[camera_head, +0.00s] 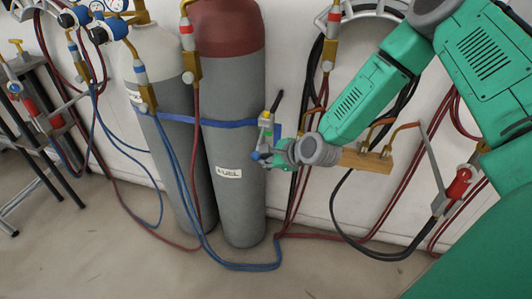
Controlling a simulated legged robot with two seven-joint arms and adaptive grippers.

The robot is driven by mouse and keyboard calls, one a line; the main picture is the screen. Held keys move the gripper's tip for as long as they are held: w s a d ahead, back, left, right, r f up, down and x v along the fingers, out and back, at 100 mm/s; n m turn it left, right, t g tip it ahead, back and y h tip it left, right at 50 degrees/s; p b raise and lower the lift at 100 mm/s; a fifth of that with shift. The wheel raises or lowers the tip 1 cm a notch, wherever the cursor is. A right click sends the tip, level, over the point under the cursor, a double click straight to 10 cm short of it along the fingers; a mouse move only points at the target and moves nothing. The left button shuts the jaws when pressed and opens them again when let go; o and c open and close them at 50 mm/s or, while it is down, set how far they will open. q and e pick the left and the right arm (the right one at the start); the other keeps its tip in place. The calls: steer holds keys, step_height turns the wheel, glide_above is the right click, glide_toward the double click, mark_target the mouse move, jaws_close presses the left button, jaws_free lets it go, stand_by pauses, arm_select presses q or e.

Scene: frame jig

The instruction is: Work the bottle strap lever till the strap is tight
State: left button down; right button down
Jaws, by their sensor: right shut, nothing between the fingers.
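Two gas bottles stand upright against the wall. The right one (238,120) is grey with a dark red top and a "FUEL" label; the left one (167,100) is grey with a pale top. A blue strap (215,123) runs across both bottles at mid-height. The strap lever (274,106), with a dark handle pointing up, sits on a small yellow-and-grey buckle (265,124) at the strap's right end. My right gripper (262,157) is shut and empty just below the buckle, beside the fuel bottle. I cannot tell whether it touches the buckle. My left gripper is not in view.
A wooden rack with copper hooks (366,160) is on the wall behind my right arm. Red and blue hoses (245,266) trail over the floor and hang around the bottles. A dark metal trolley (38,130) stands at the left. The front floor is mostly clear.

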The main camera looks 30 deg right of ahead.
steer(key=shift+s+a+r+m+g+y+p, duration=0.2)
steer(key=shift+a+r+p, duration=0.1)
steer(key=shift+r, duration=0.25)
steer(key=shift+s+a+r+m+g+y+p, duration=0.1)
steer(key=shift+a+r+y+p, duration=0.15)
steer(key=shift+r, duration=0.3)
steer(key=shift+d+r, duration=0.1)
